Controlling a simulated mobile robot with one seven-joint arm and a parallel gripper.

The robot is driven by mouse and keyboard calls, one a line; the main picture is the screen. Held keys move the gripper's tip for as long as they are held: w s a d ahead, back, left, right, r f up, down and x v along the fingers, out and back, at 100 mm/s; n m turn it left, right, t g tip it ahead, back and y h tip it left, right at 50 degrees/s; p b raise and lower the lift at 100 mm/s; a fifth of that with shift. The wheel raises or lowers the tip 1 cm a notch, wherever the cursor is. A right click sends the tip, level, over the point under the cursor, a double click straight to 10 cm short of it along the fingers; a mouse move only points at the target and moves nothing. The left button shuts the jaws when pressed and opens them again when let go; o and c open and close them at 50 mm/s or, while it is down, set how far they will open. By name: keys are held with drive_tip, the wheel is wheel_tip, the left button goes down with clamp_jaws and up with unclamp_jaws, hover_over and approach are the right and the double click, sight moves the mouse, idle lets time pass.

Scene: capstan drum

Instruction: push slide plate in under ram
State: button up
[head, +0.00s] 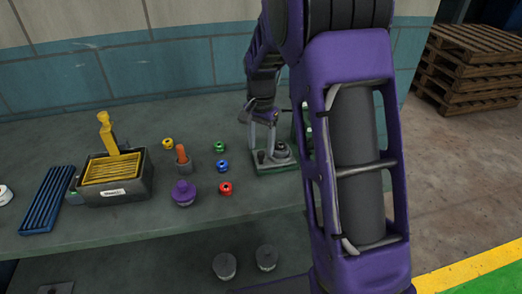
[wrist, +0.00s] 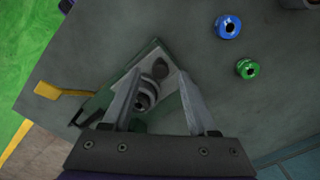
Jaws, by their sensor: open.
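A small green-based press (head: 277,169) stands at the right end of the bench, partly behind my arm. In the wrist view a light grey plate (wrist: 172,103) lies on its green base, with a round ringed piece (wrist: 146,96) and a dark knob (wrist: 160,67) on it. I take the grey plate to be the slide plate, but cannot be sure. My gripper (head: 263,149) points down over it. In the wrist view my gripper (wrist: 160,76) has its fingers spread, one on either side of the ringed piece. Contact cannot be told. The ram is not clearly visible.
A yellow lever (wrist: 62,91) sticks out from the press. Left of the press are green (head: 219,147), blue (head: 222,166) and red (head: 225,188) rings, a purple knob piece (head: 184,193), an orange peg (head: 182,154) and a dark box (head: 118,188). The bench front is clear.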

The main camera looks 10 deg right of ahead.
drive_tip(key=shift+f, duration=1)
clamp_jaws()
idle(0.8)
